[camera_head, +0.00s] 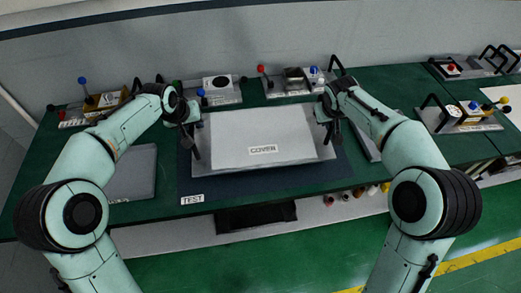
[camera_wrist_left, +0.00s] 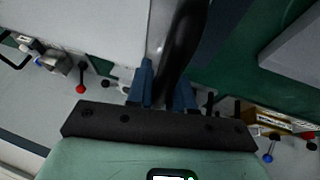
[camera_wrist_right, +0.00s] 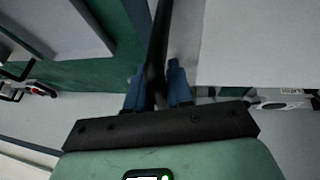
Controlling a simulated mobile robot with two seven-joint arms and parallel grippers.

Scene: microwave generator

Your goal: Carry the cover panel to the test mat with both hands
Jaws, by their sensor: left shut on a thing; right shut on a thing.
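The cover panel (camera_head: 240,130), a light grey plate labelled COVER, is level over the dark blue test mat (camera_head: 270,185) in the head view. Mat shows in front of it and at its sides. I cannot tell whether the panel touches the mat. My left gripper (camera_head: 191,130) is shut on the black handle at the panel's left side; its blue fingers (camera_wrist_left: 165,92) grip that handle (camera_wrist_left: 185,40) in the left wrist view. My right gripper (camera_head: 329,118) is shut on the right handle; its fingers (camera_wrist_right: 157,92) grip the black bar (camera_wrist_right: 156,50) in the right wrist view.
A grey plate (camera_head: 133,172) lies left of the mat, and another (camera_head: 366,143) lies to the right, partly behind my right arm. Small units with levers and knobs (camera_head: 218,90) line the back of the green bench (camera_head: 170,208). More units (camera_head: 458,117) stand at the right.

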